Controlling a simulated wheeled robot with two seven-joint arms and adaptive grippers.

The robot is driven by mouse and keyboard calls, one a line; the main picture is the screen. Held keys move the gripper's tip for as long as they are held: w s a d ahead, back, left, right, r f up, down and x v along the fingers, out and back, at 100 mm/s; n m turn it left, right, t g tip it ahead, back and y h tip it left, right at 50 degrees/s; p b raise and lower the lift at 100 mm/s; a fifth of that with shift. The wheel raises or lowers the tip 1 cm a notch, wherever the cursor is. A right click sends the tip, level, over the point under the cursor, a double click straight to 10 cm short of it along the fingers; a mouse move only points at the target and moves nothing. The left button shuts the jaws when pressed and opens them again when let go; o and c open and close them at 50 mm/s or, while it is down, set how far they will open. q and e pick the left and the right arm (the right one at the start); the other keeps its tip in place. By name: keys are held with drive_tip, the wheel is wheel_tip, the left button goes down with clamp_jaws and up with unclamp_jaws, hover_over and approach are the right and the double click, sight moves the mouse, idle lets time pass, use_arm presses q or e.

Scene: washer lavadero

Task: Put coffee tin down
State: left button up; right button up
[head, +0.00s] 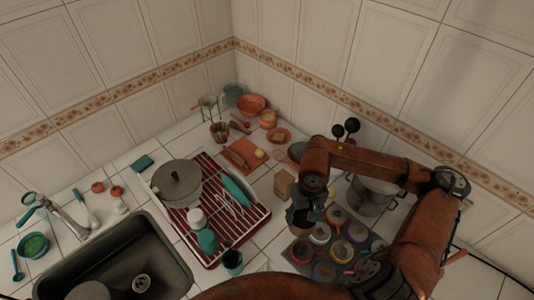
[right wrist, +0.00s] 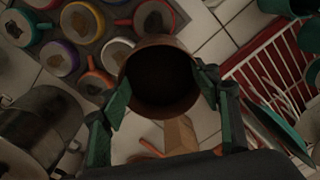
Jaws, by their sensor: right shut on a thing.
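The coffee tin (right wrist: 162,108) is a brown, open-topped cylinder with a dark inside, seen from above in the right wrist view. My right gripper (right wrist: 163,88) is shut on it, with a green finger on each side of its wall. In the head view my right gripper (head: 304,208) is over the counter, between the dish rack and the mug tray. There the tin is mostly hidden by the gripper and dark. I cannot tell whether its bottom touches the counter. My left gripper is not in view.
Several coloured mugs (head: 341,251) stand on a grey tray right of the gripper. A red dish rack (head: 216,247) with a pot (head: 177,183) is to the left. A metal pot (head: 371,197) stands behind, and a small wooden box (head: 284,184) is close by. The sink is front left.

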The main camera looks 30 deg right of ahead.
drive_tip(key=w+d+f+p, duration=0.1)
drive_tip(key=w+d+f, duration=0.1)
drive_tip(key=w+f, duration=0.2)
drive_tip(key=w+d+f+p, duration=0.2)
drive_tip(key=w+f, duration=0.2)
drive_tip(key=w+d+f+p, duration=0.1)
drive_tip(key=w+f+p, duration=0.1)
drive_tip(key=w+f, duration=0.2)
drive_tip(key=shift+w+d+f, duration=0.25)
drive_tip(key=shift+d+f, duration=0.1)
drive_tip(key=shift+d, duration=0.05)
drive_tip(key=shift+f, duration=0.15)
drive_tip(key=shift+f+b, duration=0.15)
drive_tip(key=shift+b, duration=0.2)
drive_tip(key=o, duration=1.3)
